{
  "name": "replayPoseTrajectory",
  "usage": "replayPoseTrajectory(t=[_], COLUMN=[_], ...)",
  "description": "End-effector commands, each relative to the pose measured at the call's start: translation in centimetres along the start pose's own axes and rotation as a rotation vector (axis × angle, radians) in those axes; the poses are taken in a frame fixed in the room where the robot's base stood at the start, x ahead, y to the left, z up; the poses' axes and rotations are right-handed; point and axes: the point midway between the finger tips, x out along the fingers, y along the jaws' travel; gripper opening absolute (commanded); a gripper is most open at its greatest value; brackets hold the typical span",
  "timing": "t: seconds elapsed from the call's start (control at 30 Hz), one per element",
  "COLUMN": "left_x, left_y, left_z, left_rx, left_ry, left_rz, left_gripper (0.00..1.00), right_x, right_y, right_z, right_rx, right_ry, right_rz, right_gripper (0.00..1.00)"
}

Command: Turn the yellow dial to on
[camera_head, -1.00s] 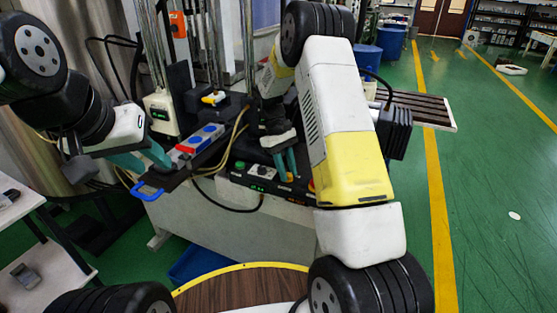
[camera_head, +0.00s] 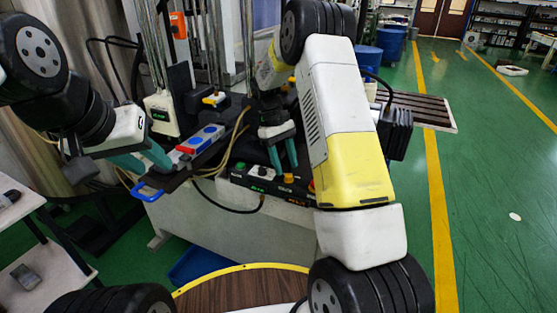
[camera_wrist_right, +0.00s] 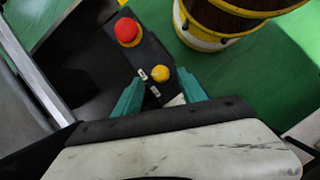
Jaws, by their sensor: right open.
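The yellow dial (camera_head: 288,178) is on the black control panel at the front of the machine, and it shows in the right wrist view (camera_wrist_right: 160,73). How it is turned is too small to tell. My right gripper (camera_head: 283,161) is open, its teal fingers apart, a little above the dial. In the right wrist view the dial shows between and just beyond the two fingertips, with nothing held. My left gripper (camera_head: 156,169) has its teal fingers apart beside the red-and-blue block, near the blue handle.
The control panel (camera_head: 262,184) also carries a green button (camera_head: 239,166) and a red mushroom button (camera_wrist_right: 127,30). A blue handle (camera_head: 148,192) and a block with blue caps (camera_head: 203,138) lie to the left. A wooden round top (camera_head: 240,289) stands in front.

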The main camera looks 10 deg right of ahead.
Motion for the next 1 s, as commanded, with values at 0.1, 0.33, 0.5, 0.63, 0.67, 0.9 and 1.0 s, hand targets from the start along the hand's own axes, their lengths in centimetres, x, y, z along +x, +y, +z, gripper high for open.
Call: replayPoseTrajectory(t=[0.1,0.33,0.5,0.63,0.67,0.9,1.0], left_x=[0.0,0.0,0.0,0.0,0.0,0.0,0.0], left_y=[0.0,0.0,0.0,0.0,0.0,0.0,0.0], left_z=[0.0,0.0,0.0,0.0,0.0,0.0,0.0], left_rx=[0.000,0.000,0.000,0.000,0.000,0.000,0.000], left_ry=[0.000,0.000,0.000,0.000,0.000,0.000,0.000], left_rz=[0.000,0.000,0.000,0.000,0.000,0.000,0.000], left_gripper=[0.36,0.36,0.36,0.36,0.36,0.36,0.36], right_x=[-2.2,-4.6,-4.9,-4.8,-4.9,-7.6,-10.1], right_y=[0.0,0.0,0.0,0.0,0.0,-0.4,-1.2], right_z=[-0.1,-0.1,0.0,0.0,0.0,2.5,5.5], right_rx=[0.000,0.000,0.000,0.000,0.000,0.038,0.077], right_ry=[0.003,0.002,0.000,0.000,0.001,0.083,0.170], right_rz=[0.001,0.001,0.000,0.000,0.000,-0.005,-0.014], right_gripper=[0.49,0.49,0.49,0.49,0.49,0.49,0.49])
